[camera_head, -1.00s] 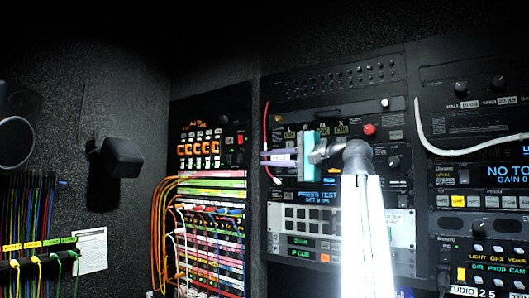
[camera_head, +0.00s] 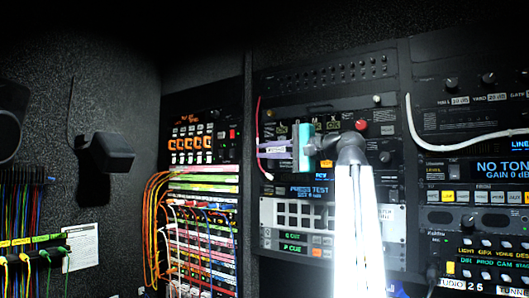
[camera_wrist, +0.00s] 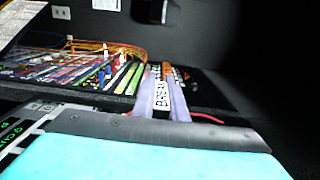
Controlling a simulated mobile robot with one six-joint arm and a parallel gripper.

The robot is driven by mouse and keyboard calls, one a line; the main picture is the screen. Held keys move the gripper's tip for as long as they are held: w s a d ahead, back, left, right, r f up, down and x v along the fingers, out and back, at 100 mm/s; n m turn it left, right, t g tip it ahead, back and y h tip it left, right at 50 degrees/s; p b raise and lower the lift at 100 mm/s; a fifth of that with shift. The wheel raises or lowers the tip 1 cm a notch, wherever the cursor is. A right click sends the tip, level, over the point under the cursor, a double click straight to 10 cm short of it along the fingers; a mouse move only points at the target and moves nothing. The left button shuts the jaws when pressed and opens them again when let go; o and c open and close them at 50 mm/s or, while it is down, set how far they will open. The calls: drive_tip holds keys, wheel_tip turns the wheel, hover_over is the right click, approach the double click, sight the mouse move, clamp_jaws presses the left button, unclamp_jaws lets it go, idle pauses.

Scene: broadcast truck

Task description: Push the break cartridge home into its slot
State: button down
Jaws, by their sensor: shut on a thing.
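My gripper (camera_head: 259,150) is in front of the middle rack. Its teal body (camera_head: 303,147) and two lavender fingers (camera_head: 275,148) point left along the rack face, just below a row of small lit labels. In the wrist view the two fingers (camera_wrist: 164,95) lie close together, beyond the teal body. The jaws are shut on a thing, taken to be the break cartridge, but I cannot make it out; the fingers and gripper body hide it. The slot cannot be told apart from the panel here.
A red button (camera_head: 361,125) is right of my gripper and a red cable (camera_head: 259,115) hangs by the fingertips. A white cable (camera_head: 450,147) loops at right. Patch cables (camera_head: 155,215) bunch at lower left. A dark box (camera_head: 106,152) juts from the left wall.

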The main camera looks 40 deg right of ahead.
sight(274, 151)
drive_tip(key=shift+w+d, duration=0.25)
drive_tip(key=shift+d, duration=0.75)
drive_tip(key=shift+w+d, duration=0.2)
drive_tip(key=shift+d, duration=0.75)
drive_tip(key=shift+w+d, duration=0.3)
drive_tip(key=shift+d, duration=0.75)
drive_tip(key=shift+w+d, duration=0.25)
drive_tip(key=shift+d, duration=0.8)
idle(1.7)
drive_tip(key=c, duration=1.7)
unclamp_jaws()
drive_tip(key=shift+s+b, duration=0.1)
drive_tip(key=shift+b, duration=0.2)
drive_tip(key=b+v, duration=0.5)
drive_tip(key=v, duration=0.8)
drive_tip(key=shift+s, duration=0.35)
